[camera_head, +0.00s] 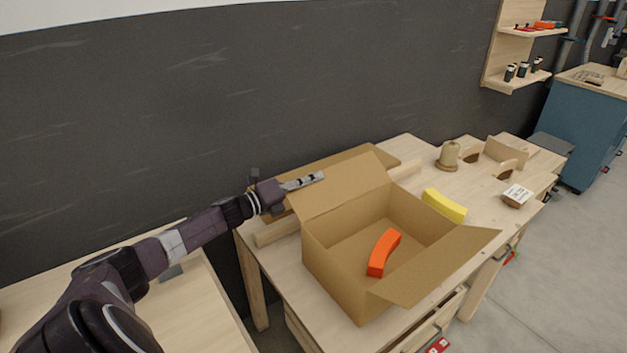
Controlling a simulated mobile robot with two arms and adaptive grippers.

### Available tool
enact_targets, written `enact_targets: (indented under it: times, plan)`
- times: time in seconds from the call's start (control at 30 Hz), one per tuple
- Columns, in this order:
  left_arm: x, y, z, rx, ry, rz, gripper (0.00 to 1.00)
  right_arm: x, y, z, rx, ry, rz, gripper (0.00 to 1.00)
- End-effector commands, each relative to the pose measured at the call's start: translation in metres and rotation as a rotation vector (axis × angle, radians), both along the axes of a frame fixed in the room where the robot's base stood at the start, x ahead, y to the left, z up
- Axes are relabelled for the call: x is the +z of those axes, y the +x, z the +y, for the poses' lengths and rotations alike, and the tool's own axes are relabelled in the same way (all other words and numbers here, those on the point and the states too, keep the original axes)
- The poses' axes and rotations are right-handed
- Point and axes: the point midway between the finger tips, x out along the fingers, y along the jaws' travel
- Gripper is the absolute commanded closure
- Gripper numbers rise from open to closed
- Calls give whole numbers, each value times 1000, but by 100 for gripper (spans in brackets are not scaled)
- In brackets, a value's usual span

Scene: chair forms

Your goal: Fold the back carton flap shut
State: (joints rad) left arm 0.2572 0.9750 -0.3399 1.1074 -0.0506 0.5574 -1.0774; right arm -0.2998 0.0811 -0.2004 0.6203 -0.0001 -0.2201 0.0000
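An open brown carton (318,248) stands on the workbench. One carton flap (345,190) rises at its far left side and leans outward. A second flap (435,265) spreads out at the near right. An orange curved block (383,252) lies inside the carton. My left gripper (318,177) is at the outer, wall side of the raised flap, close to its upper left edge. Its fingers point right and overlap in this view, so their opening cannot be told. I cannot tell whether they touch the flap. My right gripper is not in view.
A yellow block (444,205) lies right of the carton. A spool (449,155), wooden forms (505,152) and a small labelled box (517,195) stand farther right on the workbench (408,148). The dark wall (200,110) is close behind.

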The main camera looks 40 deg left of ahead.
Motion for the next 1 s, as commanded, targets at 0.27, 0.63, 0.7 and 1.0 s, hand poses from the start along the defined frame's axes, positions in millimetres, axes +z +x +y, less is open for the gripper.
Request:
enact_targets:
  times: [0.27,0.63,0.7,1.0]
  plan:
    - [8,-3,-9,-2,142,-37,100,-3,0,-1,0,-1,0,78]
    - [25,-9,-28,-1,405,-112,100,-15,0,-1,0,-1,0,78]
    - [27,-10,-31,-3,446,-124,100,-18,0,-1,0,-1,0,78]
    - [33,-12,-40,-2,556,-154,100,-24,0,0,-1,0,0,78]
